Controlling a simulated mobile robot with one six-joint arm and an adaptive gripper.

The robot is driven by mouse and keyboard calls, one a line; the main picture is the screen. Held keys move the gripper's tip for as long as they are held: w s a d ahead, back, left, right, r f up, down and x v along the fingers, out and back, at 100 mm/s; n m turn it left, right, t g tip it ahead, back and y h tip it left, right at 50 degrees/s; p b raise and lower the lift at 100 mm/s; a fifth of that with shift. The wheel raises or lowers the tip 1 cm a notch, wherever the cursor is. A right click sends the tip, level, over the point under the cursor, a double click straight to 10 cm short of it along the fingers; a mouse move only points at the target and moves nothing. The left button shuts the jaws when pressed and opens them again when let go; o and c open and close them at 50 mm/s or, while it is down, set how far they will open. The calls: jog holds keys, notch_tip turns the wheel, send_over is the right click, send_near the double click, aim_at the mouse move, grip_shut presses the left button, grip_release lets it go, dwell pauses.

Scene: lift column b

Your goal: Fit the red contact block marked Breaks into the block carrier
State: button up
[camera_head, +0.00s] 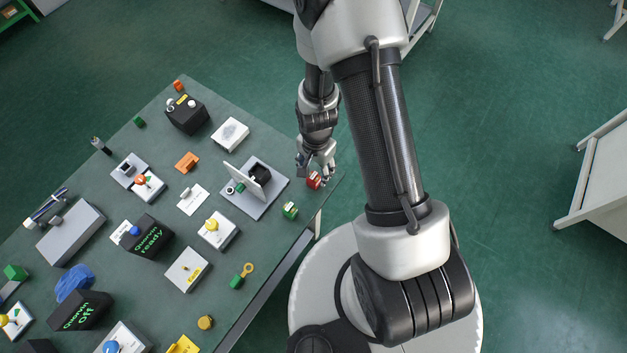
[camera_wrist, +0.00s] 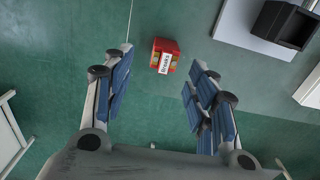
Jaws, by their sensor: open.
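The red contact block (camera_head: 313,180) stands on the green table near its right corner. In the wrist view the red block (camera_wrist: 166,55) shows a white label reading Breaks. My gripper (camera_head: 317,168) is just above and behind the block. In the wrist view its two blue-padded fingers (camera_wrist: 158,95) are wide apart, with the block beyond the tips and nothing between them. A grey plate (camera_head: 246,205) with a black holder (camera_head: 259,174) and an upright light panel, which looks like the block carrier, stands left of the block. The black holder also shows in the wrist view (camera_wrist: 285,24).
A green block (camera_head: 290,210) stands near the table edge, close to the red block. The table edge is close to the red block.

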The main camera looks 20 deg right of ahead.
aim_at(314, 175)
jog(key=shift+w+a+f+b, duration=0.15)
jog(key=shift+f+b, duration=0.3)
jog(key=shift+f, duration=1.15)
jog(key=shift+a+f+b, duration=0.1)
jog(key=shift+f+b, duration=0.3)
jog(key=shift+f, duration=1.15)
jog(key=c, duration=1.1)
